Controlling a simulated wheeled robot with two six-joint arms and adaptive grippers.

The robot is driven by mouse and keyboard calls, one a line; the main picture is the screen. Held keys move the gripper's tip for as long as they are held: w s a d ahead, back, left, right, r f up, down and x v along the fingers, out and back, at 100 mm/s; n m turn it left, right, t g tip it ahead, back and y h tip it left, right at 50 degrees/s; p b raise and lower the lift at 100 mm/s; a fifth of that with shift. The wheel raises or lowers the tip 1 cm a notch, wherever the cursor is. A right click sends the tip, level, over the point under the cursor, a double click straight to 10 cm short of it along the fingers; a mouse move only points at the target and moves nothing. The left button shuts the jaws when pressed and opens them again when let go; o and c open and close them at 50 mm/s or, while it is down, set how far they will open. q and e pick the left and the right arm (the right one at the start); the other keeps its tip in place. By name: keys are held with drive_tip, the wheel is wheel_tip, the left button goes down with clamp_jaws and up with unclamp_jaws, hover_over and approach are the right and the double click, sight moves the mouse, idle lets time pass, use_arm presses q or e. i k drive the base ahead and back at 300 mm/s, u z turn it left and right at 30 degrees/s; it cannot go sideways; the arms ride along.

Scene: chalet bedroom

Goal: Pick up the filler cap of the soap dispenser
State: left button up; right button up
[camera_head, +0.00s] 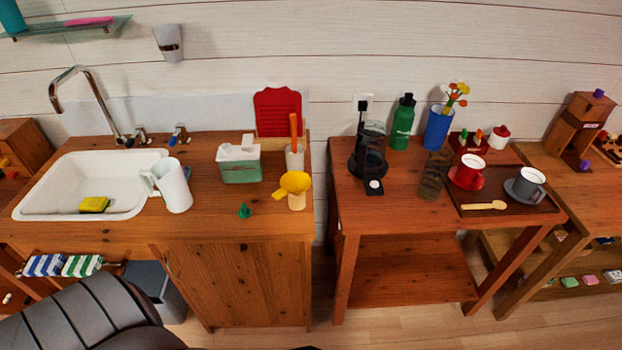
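A green and white box-shaped container (239,169), which looks like the soap dispenser, stands on the wooden sink counter. Its top is white with a raised part. A small green pointed piece (244,211) lies on the counter in front of it, near the front edge. It looks like the filler cap, but it is too small to be sure. Neither of my grippers is in view.
The white sink (84,187) holds a yellow sponge (94,204). A dark ribbed shape (85,312) fills the lower left.

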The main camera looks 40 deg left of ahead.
sight(244, 213)
drive_tip(key=u, duration=1.65)
